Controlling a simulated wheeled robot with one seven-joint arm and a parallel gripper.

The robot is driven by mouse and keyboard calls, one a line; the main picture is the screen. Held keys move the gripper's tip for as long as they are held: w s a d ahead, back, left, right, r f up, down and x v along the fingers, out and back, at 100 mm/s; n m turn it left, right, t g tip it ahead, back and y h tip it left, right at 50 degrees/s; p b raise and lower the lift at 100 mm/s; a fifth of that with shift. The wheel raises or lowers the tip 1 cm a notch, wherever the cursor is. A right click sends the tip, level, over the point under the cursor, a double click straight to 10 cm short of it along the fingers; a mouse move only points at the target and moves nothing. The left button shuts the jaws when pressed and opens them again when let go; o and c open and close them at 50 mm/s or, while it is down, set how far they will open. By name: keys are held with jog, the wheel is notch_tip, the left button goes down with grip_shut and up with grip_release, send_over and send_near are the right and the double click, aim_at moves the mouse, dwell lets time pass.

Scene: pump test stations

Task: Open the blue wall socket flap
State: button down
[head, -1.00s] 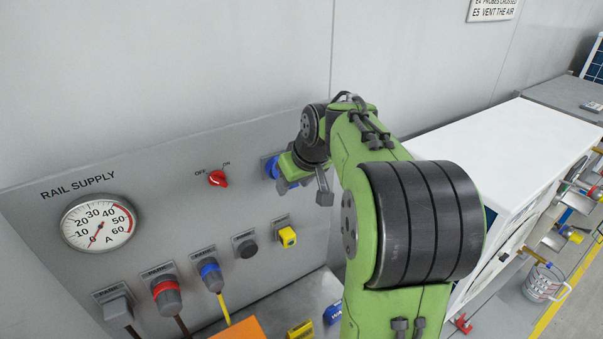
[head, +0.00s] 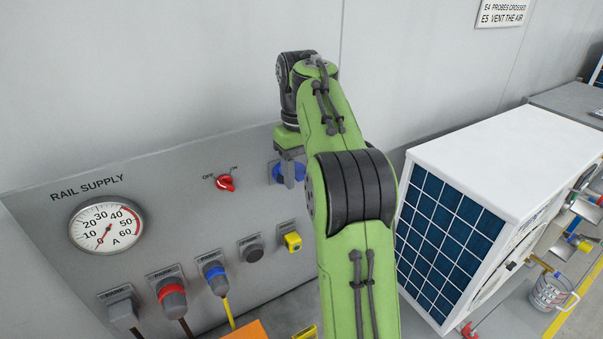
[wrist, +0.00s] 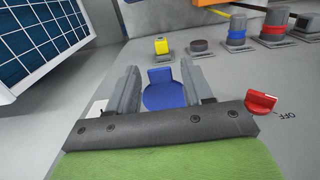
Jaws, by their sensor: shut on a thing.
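The blue wall socket flap (head: 276,174) is on the grey panel, right of the red switch, partly hidden behind my gripper. In the wrist view the flap (wrist: 164,97) is a round blue lid with a raised tab, between my two grey fingers. My gripper (head: 290,175) points down at it in the head view; it also fills the front of the wrist view (wrist: 160,88). The fingers are shut on the flap, though their contact with it is hard to make out. Whether the lid is lifted from the socket I cannot tell.
The red OFF/ON switch (head: 226,183) is close by on the left. Below are a yellow socket (head: 292,242), a dark round cap (head: 252,250), and blue and red plugs with cables. A white cabinet with a blue grid side (head: 440,240) stands to the right.

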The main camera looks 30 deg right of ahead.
dwell(0.3)
jog(key=shift+c, duration=2.2)
grip_release()
jog(key=shift+w, duration=0.1)
